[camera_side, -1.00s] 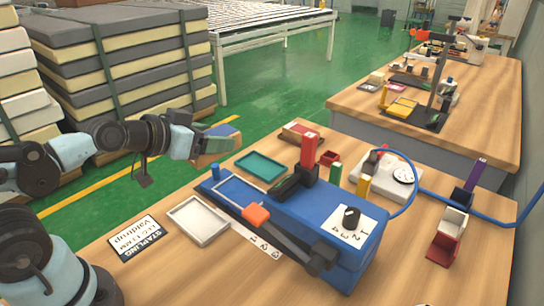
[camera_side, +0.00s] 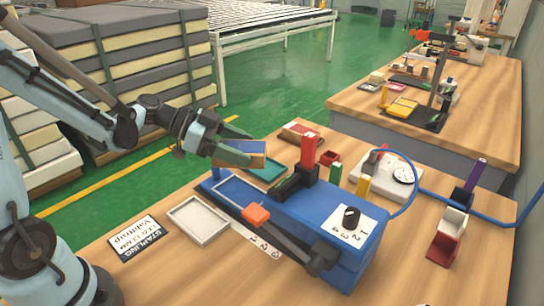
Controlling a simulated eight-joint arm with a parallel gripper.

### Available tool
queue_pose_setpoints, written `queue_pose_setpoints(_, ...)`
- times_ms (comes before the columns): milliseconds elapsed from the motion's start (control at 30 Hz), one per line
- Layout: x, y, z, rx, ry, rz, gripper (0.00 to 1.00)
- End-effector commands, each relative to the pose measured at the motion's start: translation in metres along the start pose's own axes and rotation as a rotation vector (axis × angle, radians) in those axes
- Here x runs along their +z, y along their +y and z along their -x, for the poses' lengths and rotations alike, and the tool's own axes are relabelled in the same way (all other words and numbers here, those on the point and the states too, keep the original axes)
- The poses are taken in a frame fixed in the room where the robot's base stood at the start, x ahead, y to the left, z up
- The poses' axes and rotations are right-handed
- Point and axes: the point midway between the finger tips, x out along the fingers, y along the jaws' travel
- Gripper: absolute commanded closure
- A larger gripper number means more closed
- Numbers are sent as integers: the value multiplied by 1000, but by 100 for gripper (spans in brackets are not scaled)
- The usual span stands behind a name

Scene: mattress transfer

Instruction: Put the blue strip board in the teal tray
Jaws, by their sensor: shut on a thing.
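The blue strip board (camera_side: 250,147) is in my gripper (camera_side: 241,148), which is shut on it. The board shows a blue part and a tan part, and it is held up above the bench, tilted. The teal tray (camera_side: 275,173) lies on the wooden bench, below and to the right of the board in the picture. The board and gripper hide the left part of the tray. The visible part of the tray looks empty. I cannot tell the exact height of the board over the tray.
A blue machine (camera_side: 320,220) with a red block and an orange-ended lever stands just right of the tray. An empty pale tray (camera_side: 199,221) and a label plate (camera_side: 138,237) lie at the front left. A brown-red item (camera_side: 300,133) lies behind.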

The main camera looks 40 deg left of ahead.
Motion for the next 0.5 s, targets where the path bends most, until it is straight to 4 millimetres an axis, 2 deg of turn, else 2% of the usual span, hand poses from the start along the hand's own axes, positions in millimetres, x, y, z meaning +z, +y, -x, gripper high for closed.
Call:
queue_pose_setpoints(200,2,-11,-3,255,0,-123,71)
queue_pose_setpoints(500,8,-15,3,420,-1,-202,71)
